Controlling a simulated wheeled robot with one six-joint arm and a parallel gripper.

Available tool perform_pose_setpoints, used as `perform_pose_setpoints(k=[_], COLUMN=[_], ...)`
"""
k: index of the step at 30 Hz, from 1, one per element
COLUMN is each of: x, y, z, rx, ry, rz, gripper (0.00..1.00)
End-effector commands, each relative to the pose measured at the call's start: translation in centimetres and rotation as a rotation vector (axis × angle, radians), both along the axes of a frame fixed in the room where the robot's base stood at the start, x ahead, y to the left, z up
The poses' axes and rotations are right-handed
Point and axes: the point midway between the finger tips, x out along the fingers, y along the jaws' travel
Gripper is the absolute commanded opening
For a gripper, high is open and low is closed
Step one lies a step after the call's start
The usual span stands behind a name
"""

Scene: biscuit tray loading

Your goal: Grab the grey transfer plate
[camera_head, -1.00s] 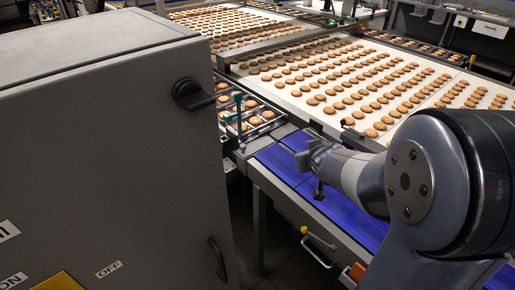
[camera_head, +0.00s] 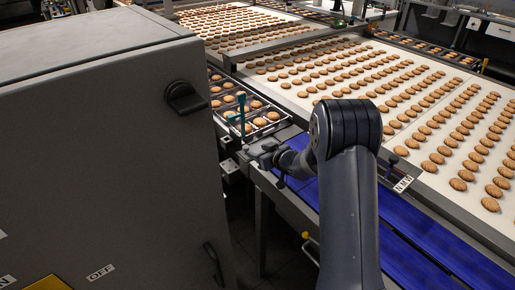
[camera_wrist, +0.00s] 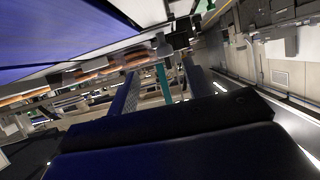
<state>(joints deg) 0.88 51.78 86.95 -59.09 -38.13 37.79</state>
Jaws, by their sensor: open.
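In the wrist view the two fingers of my gripper (camera_wrist: 160,70) stand apart with nothing clearly held. A teal upright (camera_wrist: 163,84) shows between and beyond them. I cannot make out the plate surely in the wrist view.
A biscuit tray (camera_head: 287,116) with teal uprights (camera_head: 241,112) stands behind the plate. The blue belt (camera_head: 420,250) runs to the right. A large grey cabinet (camera_head: 100,150) with a black handle fills the left. A white conveyor (camera_head: 425,165) carries rows of biscuits behind.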

Motion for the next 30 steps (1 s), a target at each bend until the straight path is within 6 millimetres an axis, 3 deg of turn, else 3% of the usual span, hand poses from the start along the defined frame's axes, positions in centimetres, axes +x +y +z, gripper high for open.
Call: perform_pose_setpoints(k=[11, 16, 24, 30], x=[2.6, 3.9, 4.1, 4.1], y=[2.9, 3.5, 3.6, 3.6], z=[-1.1, -1.9, -2.0, -2.0], rx=[-0.001, -0.001, -0.001, -0.001], ry=[0.001, 0.000, 0.000, 0.000], rz=[0.001, -0.002, -0.002, -0.002], gripper=[0.48, 0.48, 0.48, 0.33])
